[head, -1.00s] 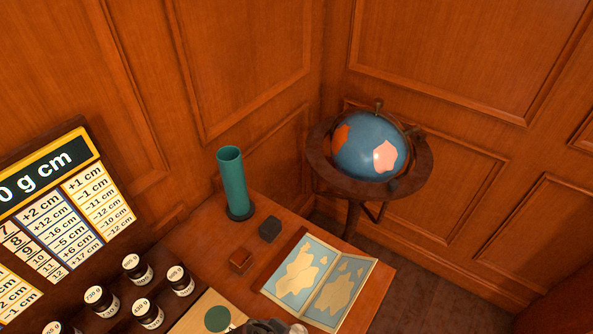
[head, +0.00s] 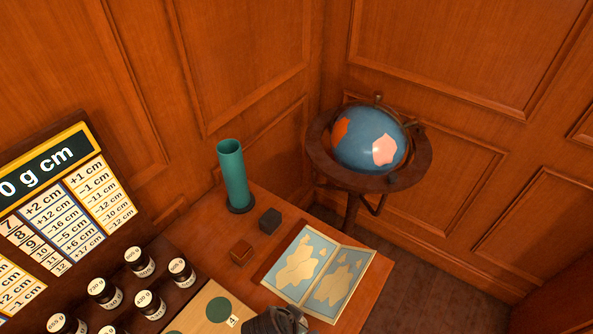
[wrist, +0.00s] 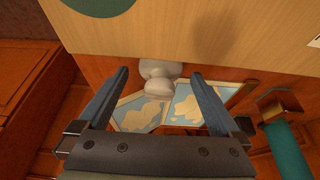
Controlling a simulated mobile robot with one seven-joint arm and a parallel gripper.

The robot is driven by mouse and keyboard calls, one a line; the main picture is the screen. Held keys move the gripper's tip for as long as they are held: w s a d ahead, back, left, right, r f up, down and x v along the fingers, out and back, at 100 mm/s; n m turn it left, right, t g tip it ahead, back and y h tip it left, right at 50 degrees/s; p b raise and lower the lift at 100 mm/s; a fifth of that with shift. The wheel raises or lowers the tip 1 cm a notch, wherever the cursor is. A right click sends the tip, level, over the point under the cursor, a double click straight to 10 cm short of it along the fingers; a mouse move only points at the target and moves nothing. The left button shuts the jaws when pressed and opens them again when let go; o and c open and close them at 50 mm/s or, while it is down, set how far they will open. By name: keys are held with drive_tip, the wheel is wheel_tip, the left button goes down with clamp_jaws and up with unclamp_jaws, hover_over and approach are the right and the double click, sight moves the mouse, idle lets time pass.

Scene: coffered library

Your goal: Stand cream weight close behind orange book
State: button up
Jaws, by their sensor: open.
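A pale cream, rounded weight (wrist: 158,80) shows in the wrist view between the tips of my gripper (wrist: 160,76). The gripper's two fingers are apart, with a gap visible on both sides of the weight. The weight is beside the edge of a pale wooden board. In the head view, my gripper (head: 276,322) is at the bottom edge, just below the open map book, and its fingertips cannot be made out there. I cannot pick out an orange book in either view.
An open map book (head: 318,272) lies on the desk. A brown block (head: 241,252), a dark block (head: 270,221) and a teal cylinder (head: 233,175) stand behind it. Several labelled dark jars (head: 150,304) stand at left by a pale board (head: 212,313). A globe (head: 368,138) stands beyond the desk.

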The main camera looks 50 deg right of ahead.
drive_tip(key=shift+c, duration=0.2)
clamp_jaws()
drive_tip(key=shift+r, duration=0.1)
